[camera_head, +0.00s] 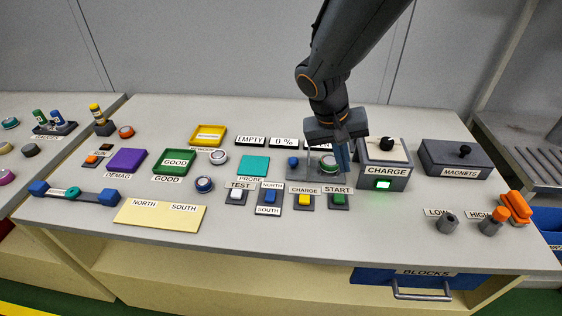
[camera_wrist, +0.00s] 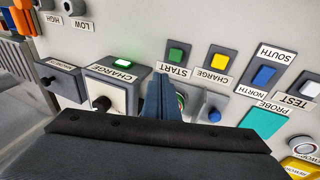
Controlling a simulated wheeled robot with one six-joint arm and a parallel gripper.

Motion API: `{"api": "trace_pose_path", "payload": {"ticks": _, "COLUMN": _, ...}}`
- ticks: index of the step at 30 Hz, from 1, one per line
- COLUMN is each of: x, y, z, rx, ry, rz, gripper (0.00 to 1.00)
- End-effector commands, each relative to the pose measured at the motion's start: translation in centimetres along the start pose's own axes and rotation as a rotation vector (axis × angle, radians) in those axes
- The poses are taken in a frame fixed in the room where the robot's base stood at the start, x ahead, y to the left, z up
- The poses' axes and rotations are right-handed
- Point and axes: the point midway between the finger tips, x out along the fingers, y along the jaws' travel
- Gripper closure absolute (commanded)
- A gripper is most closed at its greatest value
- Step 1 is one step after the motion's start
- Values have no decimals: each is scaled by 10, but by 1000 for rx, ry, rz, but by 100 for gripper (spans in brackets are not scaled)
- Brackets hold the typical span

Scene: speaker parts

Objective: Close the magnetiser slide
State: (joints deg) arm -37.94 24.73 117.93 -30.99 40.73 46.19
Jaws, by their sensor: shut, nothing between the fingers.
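No label in view reads magnetiser. A low grey plate (camera_head: 299,175) carries a blue knob (camera_head: 293,161) at its left and a round green-and-white part (camera_head: 327,161) at its right. The blue knob also shows in the wrist view (camera_wrist: 214,115). My gripper (camera_head: 343,164) points down at the plate's right end, shut and empty, beside the CHARGE box (camera_head: 384,171). In the wrist view my gripper (camera_wrist: 166,82) hides most of the round part. I cannot tell whether the fingers touch anything. The CHARGE box has a pale top, a black knob (camera_head: 388,142) and a lit green lamp (camera_head: 383,184).
The MAGNETS box (camera_head: 455,160) stands right of the CHARGE box. START (camera_head: 339,199), CHARGE (camera_head: 304,200) and other buttons line the front of the plate. A teal PROBE pad (camera_head: 254,166) lies to its left. The front middle of the bench is clear.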

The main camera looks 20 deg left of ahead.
Motion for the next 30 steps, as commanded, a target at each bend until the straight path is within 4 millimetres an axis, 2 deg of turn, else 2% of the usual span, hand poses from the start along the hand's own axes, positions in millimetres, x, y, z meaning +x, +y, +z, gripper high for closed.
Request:
{"api": "trace_pose_path", "payload": {"ticks": 1, "x": -4, "y": -33, "z": -10, "rx": -31, "ry": 36, "rz": 23, "gripper": 100}}
{"api": "trace_pose_path", "payload": {"ticks": 6, "x": -25, "y": -128, "z": -35, "rx": -67, "ry": 176, "rz": 88, "gripper": 100}}
{"api": "trace_pose_path", "payload": {"ticks": 9, "x": -37, "y": -176, "z": -40, "rx": -74, "ry": 254, "rz": 105, "gripper": 100}}
{"api": "trace_pose_path", "payload": {"ticks": 12, "x": -47, "y": -209, "z": -41, "rx": -76, "ry": 313, "rz": 112, "gripper": 100}}
{"api": "trace_pose_path", "payload": {"ticks": 15, "x": -52, "y": -227, "z": -41, "rx": -75, "ry": 347, "rz": 112, "gripper": 100}}
{"api": "trace_pose_path", "payload": {"ticks": 20, "x": -48, "y": -231, "z": -44, "rx": -71, "ry": 357, "rz": 114, "gripper": 100}}
{"api": "trace_pose_path", "payload": {"ticks": 23, "x": -36, "y": -229, "z": -47, "rx": -71, "ry": 355, "rz": 115, "gripper": 100}}
{"api": "trace_pose_path", "payload": {"ticks": 30, "x": 7, "y": -224, "z": -63, "rx": -71, "ry": 352, "rz": 115, "gripper": 100}}
